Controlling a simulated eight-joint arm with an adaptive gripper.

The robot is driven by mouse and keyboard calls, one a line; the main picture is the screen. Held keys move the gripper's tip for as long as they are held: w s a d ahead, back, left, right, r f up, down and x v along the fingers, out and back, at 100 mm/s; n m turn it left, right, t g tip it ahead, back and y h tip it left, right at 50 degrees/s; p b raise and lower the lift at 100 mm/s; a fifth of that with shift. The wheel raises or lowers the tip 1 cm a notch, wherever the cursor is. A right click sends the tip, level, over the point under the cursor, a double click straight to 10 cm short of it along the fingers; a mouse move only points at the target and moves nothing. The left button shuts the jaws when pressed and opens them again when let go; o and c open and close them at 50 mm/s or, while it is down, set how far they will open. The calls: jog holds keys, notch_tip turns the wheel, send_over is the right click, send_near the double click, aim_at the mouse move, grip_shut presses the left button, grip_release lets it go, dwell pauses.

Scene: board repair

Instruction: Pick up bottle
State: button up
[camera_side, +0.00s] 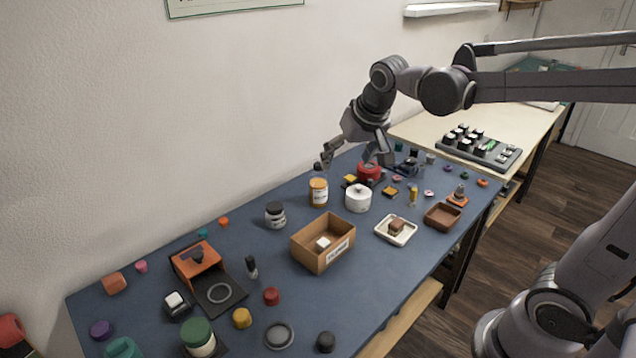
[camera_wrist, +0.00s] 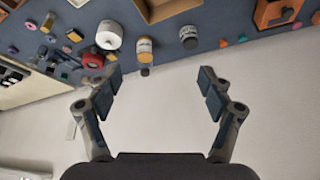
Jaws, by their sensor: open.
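A bottle with orange-amber contents and a white label (camera_side: 318,192) stands upright on the blue bench mat, near the wall. It also shows in the wrist view (camera_wrist: 145,48), beyond the fingertips and a little left of the middle between them. My gripper (camera_side: 355,158) is above the back of the bench with its fingers spread and nothing between them. One finger is close to the bottle's top in the side view; I cannot tell whether they touch. In the wrist view my gripper (camera_wrist: 160,75) is wide open and empty.
A white lidded pot (camera_side: 358,199) stands right of the bottle, with a red round object (camera_side: 369,173) behind it. A dark jar (camera_side: 275,215) stands to the left. An open cardboard box (camera_side: 314,262) is in front. The wall (camera_side: 150,120) runs along the bench's back.

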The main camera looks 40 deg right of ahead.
jog(key=w+d+f+m+g+h, duration=0.1)
jog(key=w+d+f+m+g, duration=0.2)
jog(key=w, duration=0.8)
jog(key=m+h, duration=0.1)
jog(key=m, duration=0.4)
send_near(317, 172)
jog(key=f, duration=0.2)
jog(key=shift+h, duration=0.3)
jog(key=x, duration=1.1)
jog(key=shift+w+d, duration=0.2)
jog(key=shift+w, duration=0.05)
jog(key=shift+r, duration=0.1)
jog(key=c, duration=1.4)
